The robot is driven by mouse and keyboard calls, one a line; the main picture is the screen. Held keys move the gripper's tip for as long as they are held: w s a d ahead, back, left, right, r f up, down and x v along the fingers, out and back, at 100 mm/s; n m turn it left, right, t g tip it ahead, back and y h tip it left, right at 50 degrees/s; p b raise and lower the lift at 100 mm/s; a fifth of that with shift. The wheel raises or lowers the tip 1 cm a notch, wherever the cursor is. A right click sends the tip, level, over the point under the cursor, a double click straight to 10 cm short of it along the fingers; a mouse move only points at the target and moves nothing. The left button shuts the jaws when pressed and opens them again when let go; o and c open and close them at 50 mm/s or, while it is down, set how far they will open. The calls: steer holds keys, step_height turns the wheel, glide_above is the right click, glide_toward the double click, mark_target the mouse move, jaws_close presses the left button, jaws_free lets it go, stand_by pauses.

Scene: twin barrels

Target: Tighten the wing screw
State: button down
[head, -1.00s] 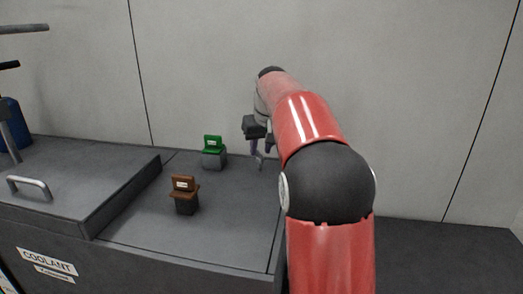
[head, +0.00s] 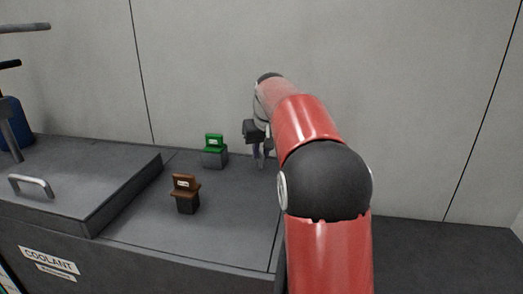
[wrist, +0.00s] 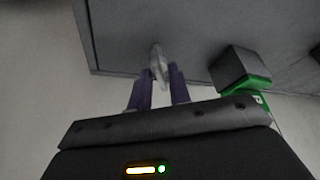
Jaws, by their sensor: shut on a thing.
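The wing screw (wrist: 158,64) shows in the wrist view as a small pale grey piece at the fingertips, in front of the dark grey surface. My gripper (wrist: 160,78) is shut on it, with one purple finger on each side. In the head view my gripper (head: 259,163) points down over the right part of the dark deck, to the right of the green-topped block. The screw is too small and too covered by the fingers to make out there, and its thread is hidden.
A green-topped block (head: 214,157) stands close to my gripper's left, and also shows in the wrist view (wrist: 240,72). A brown-topped block (head: 186,199) stands nearer the front. A raised lid with a metal handle (head: 31,184) is at left. A pale wall (head: 420,100) rises behind.

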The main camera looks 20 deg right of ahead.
steer(key=m, duration=0.2)
steer(key=m+h, duration=0.1)
steer(key=m, duration=0.1)
steer(key=m+g+h, duration=0.1)
steer(key=shift+w+a+m, duration=0.1)
steer(key=shift+a+m, duration=0.15)
steer(key=shift+m, duration=0.15)
steer(key=m+g+h, duration=0.1)
steer(key=m, duration=0.5)
steer(key=shift+w+m+g+h, duration=0.15)
steer(key=shift+m+g+h, duration=0.15)
steer(key=shift+g+h, duration=0.1)
steer(key=m+g, duration=0.1)
steer(key=m, duration=0.1)
steer(key=m+g, duration=0.1)
steer(key=m, duration=0.2)
steer(key=shift+w, duration=0.15)
steer(key=shift+w+r+m+g, duration=0.1)
steer(key=shift+m+g, duration=0.7)
steer(key=shift+m, duration=1.6)
steer(key=c, duration=1.6)
jaws_free()
steer(key=shift+o, duration=0.2)
